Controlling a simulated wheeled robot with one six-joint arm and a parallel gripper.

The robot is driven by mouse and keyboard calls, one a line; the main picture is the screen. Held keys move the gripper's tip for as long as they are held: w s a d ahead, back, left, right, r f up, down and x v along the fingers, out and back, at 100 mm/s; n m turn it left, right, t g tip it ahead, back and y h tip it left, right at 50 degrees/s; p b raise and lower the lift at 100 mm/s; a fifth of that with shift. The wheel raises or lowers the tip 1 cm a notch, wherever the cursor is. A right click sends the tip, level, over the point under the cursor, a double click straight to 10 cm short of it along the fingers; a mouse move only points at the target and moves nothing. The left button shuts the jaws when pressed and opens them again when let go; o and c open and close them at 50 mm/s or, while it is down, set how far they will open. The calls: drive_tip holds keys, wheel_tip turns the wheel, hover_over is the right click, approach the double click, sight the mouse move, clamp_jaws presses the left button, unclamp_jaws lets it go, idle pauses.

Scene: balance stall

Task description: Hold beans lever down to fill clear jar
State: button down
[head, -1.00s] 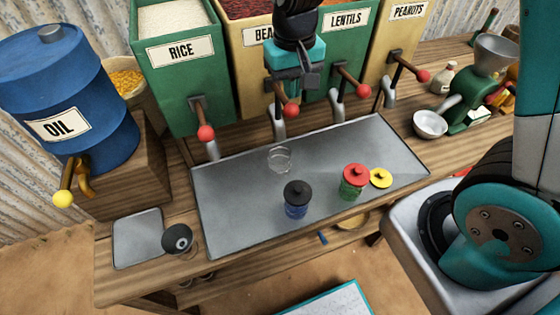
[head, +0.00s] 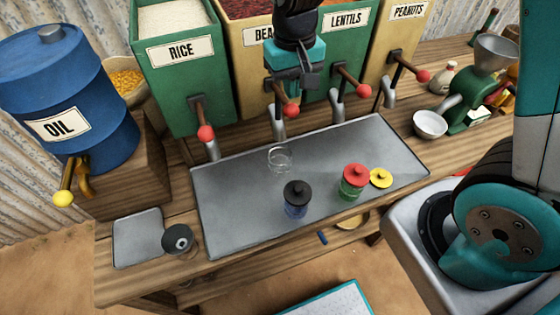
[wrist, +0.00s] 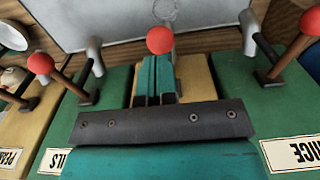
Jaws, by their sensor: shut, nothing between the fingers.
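The clear jar (head: 280,159) stands on the metal tray (head: 235,215) in front of the beans spout (head: 279,128). It looks empty. In the wrist view the jar (wrist: 165,9) is partly cut off at the top edge.
Rice (head: 206,133), lentils (head: 364,90) and peanuts (head: 422,76) levers stand on either side. A black-lidded blue jar (head: 296,199), a red-lidded green jar (head: 354,183) and a yellow lid (head: 381,178) sit on the tray. An oil drum (head: 70,95) is at left.

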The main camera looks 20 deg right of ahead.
sight(292, 104)
drive_tip(key=shift+f, duration=0.1)
wheel_tip(292, 104, down, 6)
drive_tip(key=b, duration=0.4)
drive_tip(key=shift+r, duration=0.2)
idle(3.3)
wheel_tip(292, 104, up, 6)
drive_tip(key=p, duration=0.5)
drive_tip(key=shift+r, duration=0.1)
drive_tip(key=shift+f, duration=0.2)
